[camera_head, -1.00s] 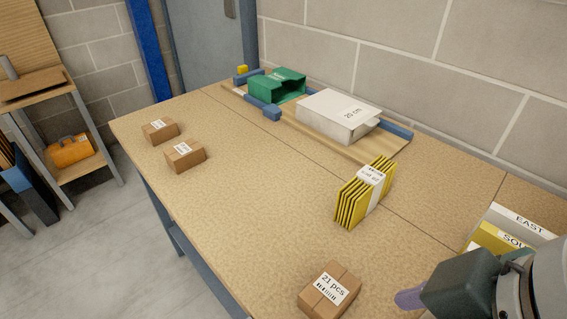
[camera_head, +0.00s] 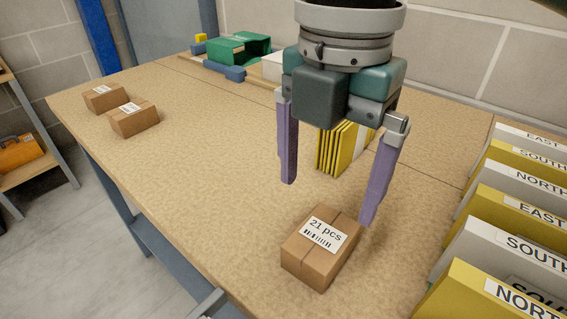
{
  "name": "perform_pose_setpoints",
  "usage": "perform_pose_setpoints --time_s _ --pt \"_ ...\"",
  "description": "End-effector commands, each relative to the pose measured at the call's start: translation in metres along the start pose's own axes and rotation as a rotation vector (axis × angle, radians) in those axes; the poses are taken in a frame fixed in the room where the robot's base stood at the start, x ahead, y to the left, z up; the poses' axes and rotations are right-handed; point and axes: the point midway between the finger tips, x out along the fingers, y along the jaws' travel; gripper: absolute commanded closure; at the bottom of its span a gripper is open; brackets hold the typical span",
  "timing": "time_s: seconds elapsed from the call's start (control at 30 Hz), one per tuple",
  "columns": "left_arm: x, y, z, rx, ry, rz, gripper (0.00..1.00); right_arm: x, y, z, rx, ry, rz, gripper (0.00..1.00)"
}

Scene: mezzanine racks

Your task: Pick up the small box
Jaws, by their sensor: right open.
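A small brown cardboard box (camera_head: 318,262) with a white "21 pcs" label sits on the tan tabletop (camera_head: 220,170) near its front edge. Two more small brown boxes stand at the far left of the table, a rear one (camera_head: 104,97) and a nearer one (camera_head: 134,118). My right gripper (camera_head: 328,203) points down with its two purple fingers spread wide and nothing between them. It is above and behind the "21 pcs" box, and its right fingertip shows close to the box's back right corner. I cannot tell whether it touches. My left gripper is not in view.
A yellow envelope bundle (camera_head: 338,150) stands behind my gripper. A green box (camera_head: 237,48) and a partly hidden white box (camera_head: 267,68) lie at the back. Labelled white and yellow files (camera_head: 500,232) line the right side. The table's left middle is clear.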

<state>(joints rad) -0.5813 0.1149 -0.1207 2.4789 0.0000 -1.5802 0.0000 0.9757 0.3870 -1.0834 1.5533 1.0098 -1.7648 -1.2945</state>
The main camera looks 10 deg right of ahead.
Motion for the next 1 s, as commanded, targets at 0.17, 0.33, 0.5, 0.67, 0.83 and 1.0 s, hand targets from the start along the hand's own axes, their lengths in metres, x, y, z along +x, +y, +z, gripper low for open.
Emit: perform_pose_setpoints --time_s 0.17,0.33,0.5,0.67,0.83,1.0 --pt "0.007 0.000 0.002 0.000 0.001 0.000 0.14 0.029 -0.001 0.000 0.000 0.001 -0.004 0.00" --pt "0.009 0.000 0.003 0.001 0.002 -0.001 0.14 0.044 -0.002 0.000 -0.001 0.000 -0.002 0.00" --pt "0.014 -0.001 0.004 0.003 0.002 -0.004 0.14 0.070 -0.006 -0.002 0.000 0.001 -0.002 0.00" --pt "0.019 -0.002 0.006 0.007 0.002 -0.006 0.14 0.090 -0.006 -0.002 0.000 -0.001 -0.001 0.00" --pt "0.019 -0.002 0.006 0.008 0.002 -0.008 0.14 0.094 -0.006 -0.001 -0.001 -0.002 0.001 0.00" --pt "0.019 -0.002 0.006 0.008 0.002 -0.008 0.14 0.093 -0.006 -0.001 -0.001 -0.002 0.001 0.06"
